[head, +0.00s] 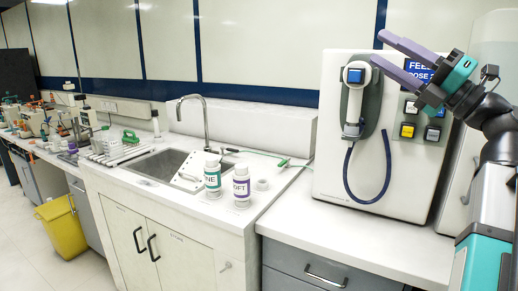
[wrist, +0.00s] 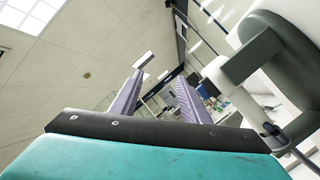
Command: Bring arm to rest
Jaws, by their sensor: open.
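My gripper (head: 386,55) shows at the upper right of the head view, raised in front of the white dispenser. Its two purple fingers point up and to the left, and they are apart with nothing between them. In the wrist view the fingers (wrist: 153,95) stand apart, with the ceiling and the far room behind them. My arm comes in from the right edge of the head view.
The white dispenser (head: 330,158) with a hose and coloured buttons stands close behind my gripper. Two white bottles, one green-labelled (head: 212,178) and one purple-labelled (head: 241,187), stand by the sink (head: 165,166). The counter (head: 345,232) before the dispenser is clear.

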